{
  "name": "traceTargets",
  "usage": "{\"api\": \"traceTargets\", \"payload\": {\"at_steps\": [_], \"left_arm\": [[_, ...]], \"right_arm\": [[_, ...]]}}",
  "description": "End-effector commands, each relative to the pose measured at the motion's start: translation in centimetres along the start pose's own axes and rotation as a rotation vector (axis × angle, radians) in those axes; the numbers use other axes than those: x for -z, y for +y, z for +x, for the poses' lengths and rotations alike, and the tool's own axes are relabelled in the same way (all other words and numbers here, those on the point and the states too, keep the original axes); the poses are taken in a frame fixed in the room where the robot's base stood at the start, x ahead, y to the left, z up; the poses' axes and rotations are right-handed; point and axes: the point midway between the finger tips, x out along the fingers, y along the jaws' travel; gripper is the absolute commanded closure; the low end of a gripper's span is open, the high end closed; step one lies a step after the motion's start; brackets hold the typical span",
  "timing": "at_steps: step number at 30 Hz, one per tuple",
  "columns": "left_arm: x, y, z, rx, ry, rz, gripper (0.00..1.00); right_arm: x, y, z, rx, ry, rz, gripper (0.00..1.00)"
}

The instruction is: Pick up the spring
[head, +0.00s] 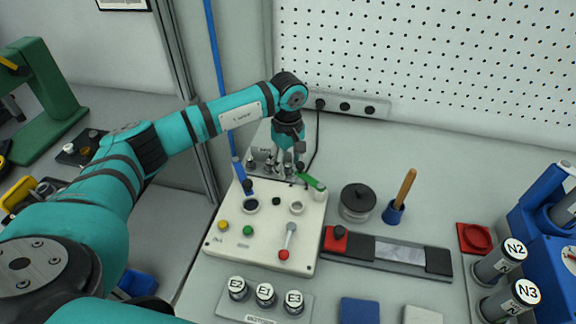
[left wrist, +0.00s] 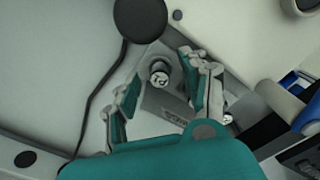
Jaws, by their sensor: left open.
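My left gripper (head: 286,163) is open and points down over a small parts rack (head: 262,176) at the back of the bench. Several small metal parts (head: 252,163) stand on the rack, partly hidden by the gripper. I cannot tell which of them is the spring; no coils can be made out. My right gripper is not in view.
A white button panel (head: 262,255) with a red-knobbed lever stands in front of the rack. A green-handled item (head: 312,183) lies close right of the gripper. A black-lidded pot (head: 357,200) stands further right. A black cable runs behind. Labelled cylinders E2, E1 and E3 (head: 265,292) stand in front.

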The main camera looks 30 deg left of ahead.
Motion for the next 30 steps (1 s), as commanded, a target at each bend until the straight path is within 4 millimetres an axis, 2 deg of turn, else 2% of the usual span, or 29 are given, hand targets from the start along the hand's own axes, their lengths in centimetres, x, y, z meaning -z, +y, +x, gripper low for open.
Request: {"api": "traceTargets", "payload": {"at_steps": [7, 18, 26, 30], "left_arm": [[0.0, 0.0, 0.3, -0.001, 0.001, 0.001, 0.54], [0.0, 0.0, 0.2, -0.001, 0.001, 0.001, 0.98], [0.0, 0.1, 0.0, -0.002, 0.001, 0.001, 0.99], [0.0, 0.2, -1.6, -0.006, 0.003, 0.002, 0.99]], "right_arm": [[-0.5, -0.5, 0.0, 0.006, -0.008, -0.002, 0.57], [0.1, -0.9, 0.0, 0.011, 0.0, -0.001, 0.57], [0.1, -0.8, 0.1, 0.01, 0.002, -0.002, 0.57], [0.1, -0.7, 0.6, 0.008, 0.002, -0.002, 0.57]]}}
